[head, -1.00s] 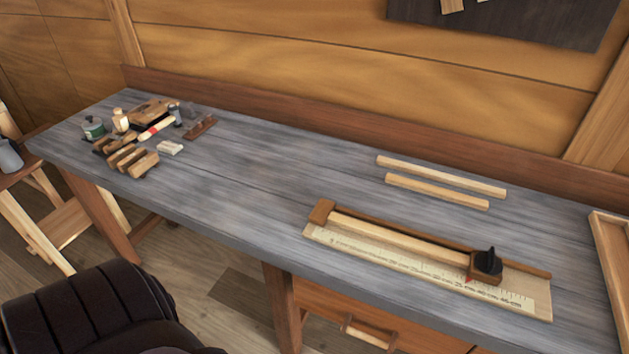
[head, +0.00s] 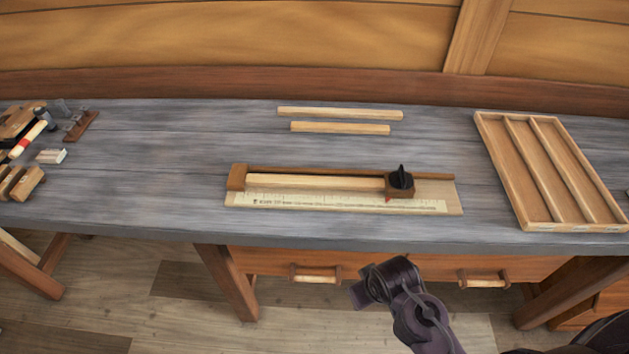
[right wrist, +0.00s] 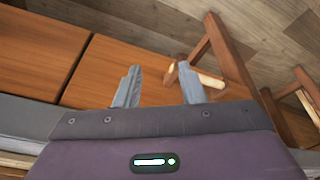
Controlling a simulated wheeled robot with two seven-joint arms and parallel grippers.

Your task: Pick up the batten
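A pale batten (head: 315,182) lies in a measuring jig (head: 445,196) on the bench, between a wooden end block (head: 237,177) and a stop block with a black knob (head: 401,180). A printed scale runs along the jig's near side. Two loose battens lie behind the jig, a longer one (head: 340,114) and a shorter one (head: 340,128). My right arm shows in front of the bench in the head view, below the jig. In the right wrist view my right gripper (right wrist: 158,85) is open, with nothing between its fingers. My left gripper is out of view.
A wooden tray with long compartments (head: 483,135) stands on the bench at the right and looks empty. Tools and small blocks (head: 22,182) sit at the left end. The grey bench top (head: 160,170) is clear between them and the jig. Drawers with handles (head: 315,273) are below.

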